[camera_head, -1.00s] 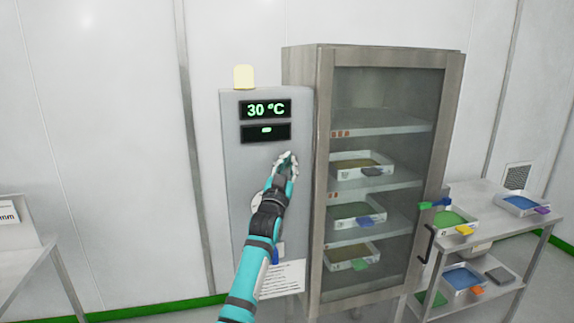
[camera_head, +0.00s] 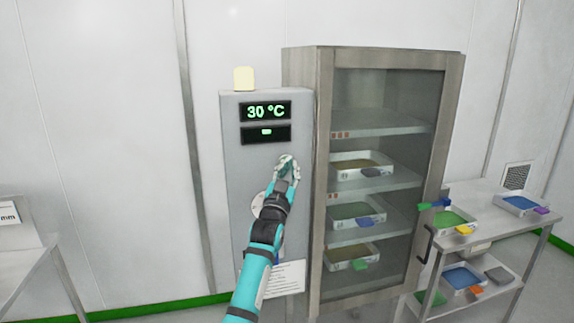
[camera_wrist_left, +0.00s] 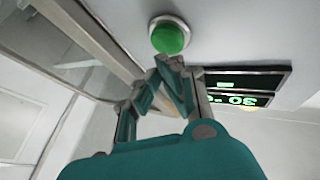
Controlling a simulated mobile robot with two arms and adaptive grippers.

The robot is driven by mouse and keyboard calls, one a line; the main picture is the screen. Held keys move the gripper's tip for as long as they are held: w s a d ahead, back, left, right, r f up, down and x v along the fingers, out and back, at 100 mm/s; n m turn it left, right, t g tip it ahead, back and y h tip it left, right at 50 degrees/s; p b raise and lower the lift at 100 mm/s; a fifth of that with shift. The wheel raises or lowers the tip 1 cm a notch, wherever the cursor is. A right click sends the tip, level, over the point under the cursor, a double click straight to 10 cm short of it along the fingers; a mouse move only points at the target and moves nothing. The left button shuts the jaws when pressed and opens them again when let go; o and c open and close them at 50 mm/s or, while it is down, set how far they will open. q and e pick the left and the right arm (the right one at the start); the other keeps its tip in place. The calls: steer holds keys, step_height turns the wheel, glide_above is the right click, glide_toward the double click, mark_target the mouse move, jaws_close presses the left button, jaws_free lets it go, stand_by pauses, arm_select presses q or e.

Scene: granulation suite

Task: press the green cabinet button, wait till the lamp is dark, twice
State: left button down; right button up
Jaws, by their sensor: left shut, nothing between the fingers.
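The green cabinet button (camera_wrist_left: 170,37) is round with a metal rim and shows in the left wrist view, on the grey control panel (camera_head: 236,150). In the head view my gripper hides it. My left gripper (camera_head: 288,163) is shut and empty. Its fingertips (camera_wrist_left: 170,63) are right by the button's edge; I cannot tell whether they touch it. The lamp (camera_head: 243,78) on top of the panel is pale cream with no clear glow. My right gripper is not in view.
The upper display (camera_head: 265,110) reads 30 °C; the lower display (camera_head: 266,133) shows a small green mark. A glass-door cabinet (camera_head: 325,110) with several trays stands to the right. Beyond it is a trolley (camera_head: 497,188) with trays. A table (camera_head: 22,262) stands at left.

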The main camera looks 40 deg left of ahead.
arm_select(q)
steer(key=s+d+p, duration=0.2)
steer(key=s+d, duration=0.1)
steer(key=shift+s+d, duration=0.15)
steer(key=shift+d, duration=0.25)
stand_by(0.7)
